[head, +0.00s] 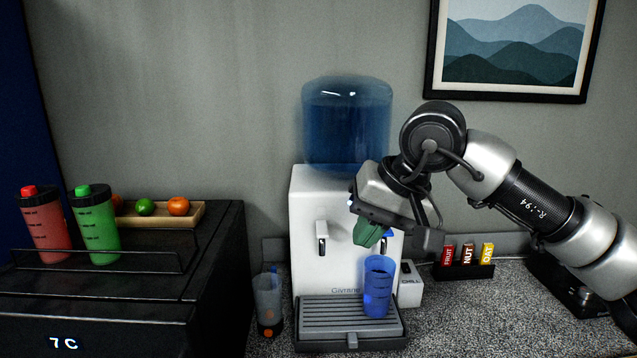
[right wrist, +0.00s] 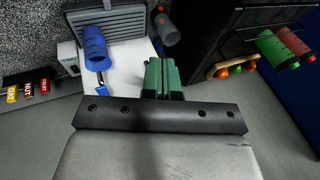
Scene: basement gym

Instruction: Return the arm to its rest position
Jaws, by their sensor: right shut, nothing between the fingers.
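My right gripper (head: 368,234) is in front of the right side of the white water dispenser (head: 307,202), a little above a blue cup (head: 379,290). Its green fingers are shut with nothing between them; they also show together in the right wrist view (right wrist: 162,78). The blue cup stands upright on the grey drip tray (head: 335,310), and it also shows in the right wrist view (right wrist: 95,48). A blue tap lever (right wrist: 101,82) shows beside the fingers in the right wrist view. The right arm reaches in from the right. My left gripper is not in view.
A clear grey cup (head: 268,303) stands left of the dispenser. A rack of bars (head: 467,256) stands on the counter at the right. At the left, red (head: 45,228) and green (head: 97,226) bottles and a fruit tray (head: 160,218) sit on a black unit.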

